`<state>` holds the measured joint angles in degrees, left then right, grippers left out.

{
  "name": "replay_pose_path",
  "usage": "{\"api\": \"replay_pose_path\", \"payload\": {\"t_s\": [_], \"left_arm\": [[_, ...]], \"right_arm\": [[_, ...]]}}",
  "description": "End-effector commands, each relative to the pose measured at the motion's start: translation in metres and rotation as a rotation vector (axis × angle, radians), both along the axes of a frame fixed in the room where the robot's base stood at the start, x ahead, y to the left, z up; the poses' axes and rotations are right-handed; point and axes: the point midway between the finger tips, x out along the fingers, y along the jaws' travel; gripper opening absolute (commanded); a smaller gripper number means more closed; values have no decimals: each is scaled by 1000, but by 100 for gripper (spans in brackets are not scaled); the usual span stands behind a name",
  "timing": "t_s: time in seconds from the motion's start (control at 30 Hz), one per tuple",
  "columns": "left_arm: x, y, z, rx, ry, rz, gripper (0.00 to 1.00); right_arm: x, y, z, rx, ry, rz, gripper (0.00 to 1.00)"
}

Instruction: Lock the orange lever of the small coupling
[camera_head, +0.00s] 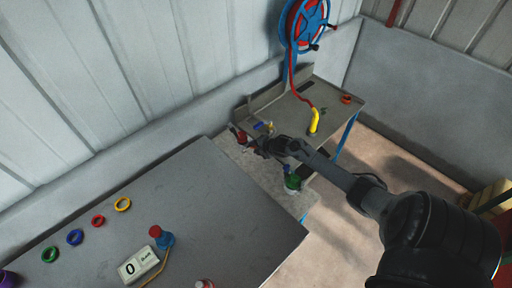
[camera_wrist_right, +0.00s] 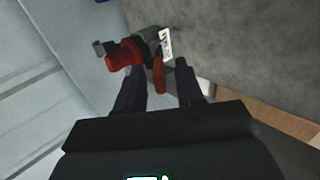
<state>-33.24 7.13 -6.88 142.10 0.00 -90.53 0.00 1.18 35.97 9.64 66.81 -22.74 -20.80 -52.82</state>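The small coupling shows in the right wrist view as a red body (camera_wrist_right: 124,54) with dark metal parts and a white label beside it. Its orange lever (camera_wrist_right: 158,76) hangs down toward my right gripper (camera_wrist_right: 161,68). The gripper's two dark fingers are apart, and the lever lies between them in the picture, nearer the left finger. I cannot tell whether they touch. In the head view my right gripper (camera_head: 268,148) is at the back end of the low grey bench, with a small red part (camera_head: 240,135) just left of it. My left gripper is not in view.
A grey table (camera_head: 190,205) at the front left carries coloured rings, a display box (camera_head: 138,264) and a red-blue knob (camera_head: 161,238). A shelf (camera_head: 340,98) behind holds a yellow nozzle (camera_head: 315,121) on a red hose. A green item (camera_head: 293,182) stands beside my right arm.

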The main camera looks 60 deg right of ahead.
Motion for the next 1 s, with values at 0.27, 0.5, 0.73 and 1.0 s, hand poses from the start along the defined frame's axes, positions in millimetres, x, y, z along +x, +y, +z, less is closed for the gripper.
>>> {"api": "replay_pose_path", "payload": {"t_s": [0.27,0.5,0.73,1.0], "left_arm": [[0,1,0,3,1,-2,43],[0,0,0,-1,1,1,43],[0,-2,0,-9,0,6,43],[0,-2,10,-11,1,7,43]], "right_arm": [[0,0,0,0,0,0,20],[0,0,0,1,0,-1,0],[0,0,1,1,1,-1,0],[-4,-9,8,13,53,-13,0]]}}
